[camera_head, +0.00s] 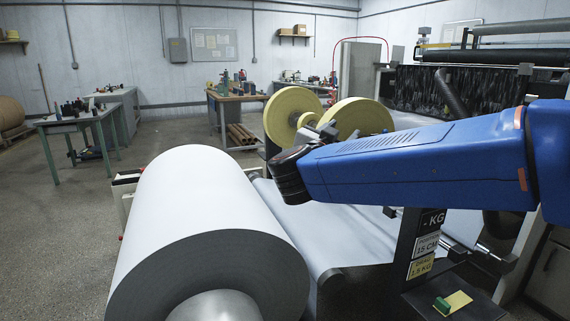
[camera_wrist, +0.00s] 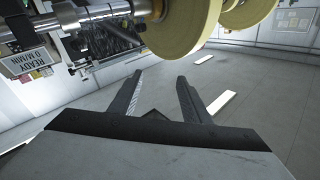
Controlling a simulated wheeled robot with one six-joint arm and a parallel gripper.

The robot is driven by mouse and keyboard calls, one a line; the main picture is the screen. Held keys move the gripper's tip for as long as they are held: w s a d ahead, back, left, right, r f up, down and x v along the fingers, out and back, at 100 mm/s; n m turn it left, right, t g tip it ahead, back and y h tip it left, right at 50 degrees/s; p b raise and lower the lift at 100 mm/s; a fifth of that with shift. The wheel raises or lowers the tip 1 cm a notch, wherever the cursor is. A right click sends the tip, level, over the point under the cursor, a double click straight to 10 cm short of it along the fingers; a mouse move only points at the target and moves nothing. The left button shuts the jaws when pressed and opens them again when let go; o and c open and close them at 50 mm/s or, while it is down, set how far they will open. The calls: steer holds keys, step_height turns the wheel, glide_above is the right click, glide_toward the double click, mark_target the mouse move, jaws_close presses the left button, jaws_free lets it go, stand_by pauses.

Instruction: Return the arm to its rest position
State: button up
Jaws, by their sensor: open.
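My blue arm reaches in from the right edge in the head view, with its dark wrist end above the gap beside the large white paper roll (camera_head: 200,220). The gripper's fingers cannot be made out clearly there. In the wrist view my gripper (camera_wrist: 160,82) shows two dark fingers spread apart with nothing between them.
Yellow rolls (camera_head: 292,115) stand behind my arm and also show at the top of the wrist view (camera_wrist: 180,30). A dark stand with a small green object (camera_head: 442,305) is at lower right.

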steer(key=s+d+f+n+g+y, duration=0.3)
steer(key=s+d+f+g, duration=0.1)
steer(key=s+f, duration=0.6)
steer(key=s+d+f+n+g+y, duration=0.3)
steer(key=s+d+f+g, duration=0.1)
steer(key=s+f, duration=0.6)
steer(key=s+d+f+n+g+y, duration=0.3)
steer(key=s+d+f, duration=0.3)
steer(key=s+f, duration=0.4)
steer(key=s, duration=0.3)
steer(key=shift+d+g+y, duration=0.25)
steer(key=shift+g+y, duration=0.05)
steer(key=shift+g, duration=0.1)
steer(key=shift+f, duration=0.1)
